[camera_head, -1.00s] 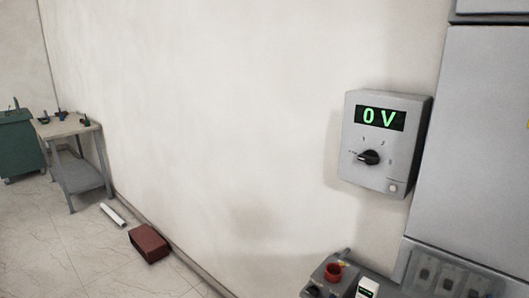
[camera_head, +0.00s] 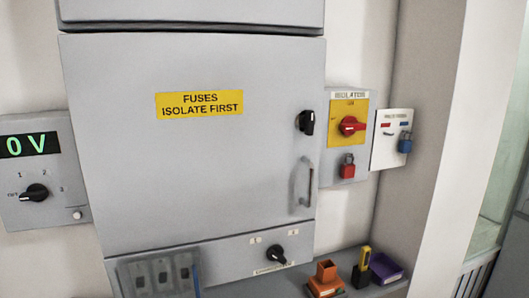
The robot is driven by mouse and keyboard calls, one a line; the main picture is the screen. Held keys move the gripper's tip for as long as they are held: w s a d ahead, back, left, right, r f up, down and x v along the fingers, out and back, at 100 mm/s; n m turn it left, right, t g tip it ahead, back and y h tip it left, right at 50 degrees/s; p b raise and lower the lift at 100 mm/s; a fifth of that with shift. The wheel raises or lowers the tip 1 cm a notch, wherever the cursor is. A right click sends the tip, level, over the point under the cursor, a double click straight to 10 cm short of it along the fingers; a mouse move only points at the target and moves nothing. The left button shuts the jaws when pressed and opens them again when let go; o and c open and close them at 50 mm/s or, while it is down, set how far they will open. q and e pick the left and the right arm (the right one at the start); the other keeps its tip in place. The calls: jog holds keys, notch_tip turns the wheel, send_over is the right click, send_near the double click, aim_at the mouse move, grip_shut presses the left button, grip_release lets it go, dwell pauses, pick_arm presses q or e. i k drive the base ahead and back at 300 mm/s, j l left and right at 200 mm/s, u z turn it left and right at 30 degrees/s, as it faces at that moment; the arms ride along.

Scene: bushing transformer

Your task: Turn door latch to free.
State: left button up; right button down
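The door latch (camera_head: 306,122) is a small black knob at the right edge of a grey cabinet door (camera_head: 180,170). The door is shut and carries a yellow label reading "FUSES ISOLATE FIRST" (camera_head: 199,104). A vertical grey door handle (camera_head: 304,184) is below the latch. The exact angle of the latch is hard to read at this size. Neither of my grippers is in view.
Right of the door is an isolator box with a red rotary handle (camera_head: 350,126) and a red padlock (camera_head: 347,166). A blue padlock (camera_head: 404,143) hangs on a white panel. A voltmeter (camera_head: 35,165) reading 0 V is at left. An orange holder (camera_head: 326,279) stands below.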

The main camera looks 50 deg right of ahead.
aim_at(306, 121)
jog(key=z, duration=1.25)
